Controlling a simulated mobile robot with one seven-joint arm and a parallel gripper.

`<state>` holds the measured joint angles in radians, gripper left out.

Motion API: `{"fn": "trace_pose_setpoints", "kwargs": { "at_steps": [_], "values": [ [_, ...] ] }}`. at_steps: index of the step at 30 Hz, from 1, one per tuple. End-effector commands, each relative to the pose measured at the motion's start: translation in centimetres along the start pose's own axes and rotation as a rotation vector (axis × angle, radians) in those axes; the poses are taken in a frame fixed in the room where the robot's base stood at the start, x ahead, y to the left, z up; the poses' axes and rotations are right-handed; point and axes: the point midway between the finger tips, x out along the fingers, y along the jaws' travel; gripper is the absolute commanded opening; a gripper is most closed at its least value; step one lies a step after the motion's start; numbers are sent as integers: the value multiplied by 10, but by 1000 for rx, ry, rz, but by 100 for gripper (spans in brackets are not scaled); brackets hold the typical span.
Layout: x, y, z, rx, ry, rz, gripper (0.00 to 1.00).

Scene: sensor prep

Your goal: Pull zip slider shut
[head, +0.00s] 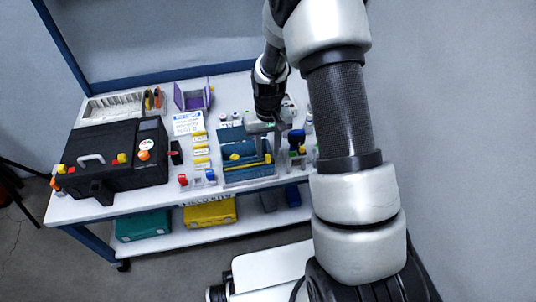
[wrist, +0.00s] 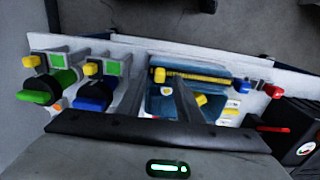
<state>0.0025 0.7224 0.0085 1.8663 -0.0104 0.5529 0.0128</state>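A blue pouch (head: 238,137) lies on the bench, with a yellow zip strip (head: 245,166) along its near edge. The wrist view shows the pouch (wrist: 215,72) and the zip strip (wrist: 205,78) too. A small yellow block, which looks like the zip slider (wrist: 160,75), sits at the strip's left end in the wrist view. My gripper (head: 267,150) is over the pouch's right part in the head view. In the wrist view my gripper (wrist: 160,68) has its two fingers apart, with the slider showing between their tips. I cannot tell if either finger touches it.
A red knob (wrist: 275,91) and a blue knob (wrist: 242,87) stand beside the pouch. Green and blue fittings (wrist: 92,85) with yellow knobs stand on its other side. A black case (head: 115,160) fills the bench's left. A purple holder (head: 193,95) stands at the back.

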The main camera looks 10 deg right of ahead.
Motion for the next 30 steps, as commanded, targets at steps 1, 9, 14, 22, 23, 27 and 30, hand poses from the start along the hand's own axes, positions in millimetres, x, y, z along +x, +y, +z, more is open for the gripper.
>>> {"fn": "trace_pose_setpoints", "kwargs": {
  "at_steps": [1,9,14,22,23,27,30],
  "values": [
    [7,0,0,0,-2,0,33],
    [17,0,0,0,1,0,33],
    [16,0,0,0,0,0,33],
    [16,0,0,0,0,0,0],
    [16,0,0,0,0,0,0],
    [16,-1,0,-1,0,0,0],
    [16,-12,0,-5,0,0,0]
  ]
}}
